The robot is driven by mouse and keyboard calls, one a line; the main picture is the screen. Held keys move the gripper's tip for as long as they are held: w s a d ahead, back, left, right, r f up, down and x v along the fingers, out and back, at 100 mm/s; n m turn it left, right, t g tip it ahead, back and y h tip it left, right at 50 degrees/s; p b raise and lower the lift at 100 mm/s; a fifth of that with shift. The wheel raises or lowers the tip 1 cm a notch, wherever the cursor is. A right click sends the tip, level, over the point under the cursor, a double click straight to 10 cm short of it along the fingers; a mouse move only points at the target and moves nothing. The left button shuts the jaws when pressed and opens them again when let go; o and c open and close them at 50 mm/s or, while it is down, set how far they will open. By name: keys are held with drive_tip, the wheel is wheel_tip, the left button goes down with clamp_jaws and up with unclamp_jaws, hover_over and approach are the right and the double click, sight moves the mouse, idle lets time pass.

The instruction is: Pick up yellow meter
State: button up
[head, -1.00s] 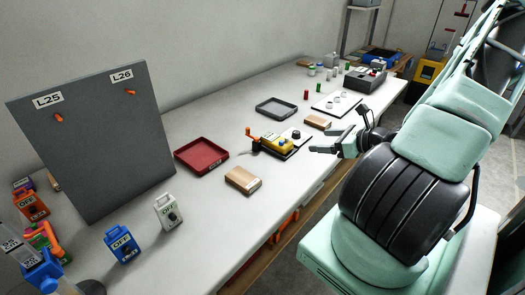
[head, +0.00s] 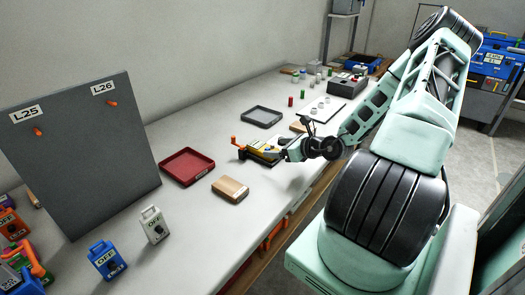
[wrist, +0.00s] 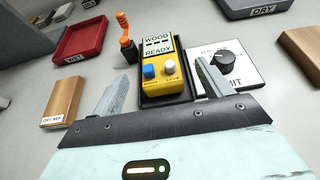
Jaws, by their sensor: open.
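The yellow meter (wrist: 162,70) lies in the wrist view on a dark base, with a display reading "WOOD READY", a blue button and a white button. My gripper (wrist: 163,85) is open, with one finger to each side of the meter's lower part and nothing held. I cannot tell how high the fingers are above the base. In the head view my gripper (head: 282,153) is at the meter, which it mostly hides; a bit of yellow (head: 262,148) shows.
An orange-handled item (wrist: 126,38) stands just left of the meter, and a white plate with a black dial (wrist: 226,64) lies just right. A red tray (wrist: 80,42), wood blocks (wrist: 62,102) and a grey tray (head: 262,117) are nearby.

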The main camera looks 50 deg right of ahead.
sight(262, 150)
drive_tip(key=x, duration=0.4)
drive_tip(key=shift+w+f, duration=0.1)
drive_tip(key=shift+f, duration=0.15)
drive_tip(key=shift+c, duration=0.4)
drive_tip(key=c, duration=1.2)
drive_tip(key=shift+o, duration=0.2)
drive_tip(key=shift+r, duration=0.1)
